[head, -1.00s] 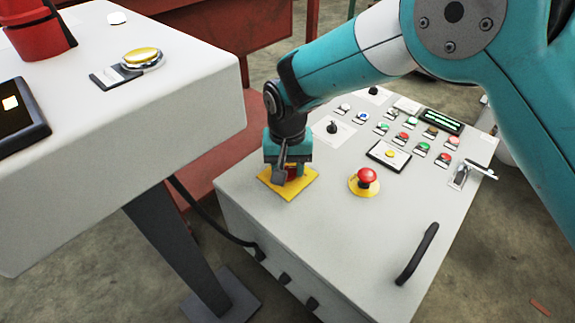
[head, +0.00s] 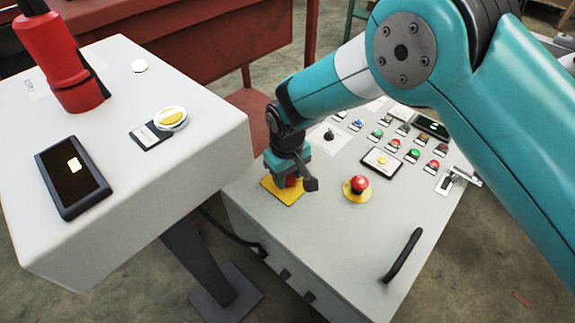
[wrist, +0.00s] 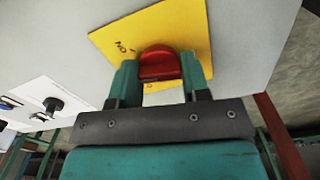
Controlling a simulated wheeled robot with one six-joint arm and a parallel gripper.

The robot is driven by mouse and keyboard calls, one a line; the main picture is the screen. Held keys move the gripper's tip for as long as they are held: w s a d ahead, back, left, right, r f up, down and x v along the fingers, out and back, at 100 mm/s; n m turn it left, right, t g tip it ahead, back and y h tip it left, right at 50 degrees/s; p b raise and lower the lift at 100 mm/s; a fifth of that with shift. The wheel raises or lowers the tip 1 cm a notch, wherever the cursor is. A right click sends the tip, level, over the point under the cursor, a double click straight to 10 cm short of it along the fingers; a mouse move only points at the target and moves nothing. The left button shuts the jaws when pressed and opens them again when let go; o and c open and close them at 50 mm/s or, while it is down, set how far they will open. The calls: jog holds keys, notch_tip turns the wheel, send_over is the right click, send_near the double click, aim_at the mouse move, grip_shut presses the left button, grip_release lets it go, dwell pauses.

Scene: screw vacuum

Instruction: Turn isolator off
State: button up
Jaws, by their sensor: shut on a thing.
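The isolator is a red rotary handle (wrist: 160,65) on a yellow square plate (wrist: 105,38) with small dark lettering. In the head view the yellow plate (head: 270,188) lies near the left edge of the sloped grey panel, and the red handle (head: 292,181) shows only partly under my gripper. My gripper (wrist: 160,78) points down at the plate with a finger on each side of the red handle, shut on it. In the head view my gripper (head: 290,172) hides most of the handle.
A red mushroom button (head: 360,184) on a yellow base stands right of my gripper. Several small buttons, a black selector knob (head: 329,135) and a black handle (head: 403,256) are on the same panel. A second grey console (head: 135,215) stands close on the left.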

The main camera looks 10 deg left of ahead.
jog(key=n+p, duration=0.3)
jog(key=n, duration=0.2)
jog(key=shift+r+n, duration=0.15)
jog(key=shift+n, duration=0.15)
jog(key=n+p, duration=0.1)
jog(key=n, duration=0.4)
jog(key=shift+p, duration=0.3)
jog(key=shift+n, duration=0.4)
jog(key=o, duration=0.9)
notch_tip(320, 180, up, 17)
jog(key=p, duration=0.3)
jog(key=shift+r+p, duration=0.1)
jog(key=shift+p, duration=0.25)
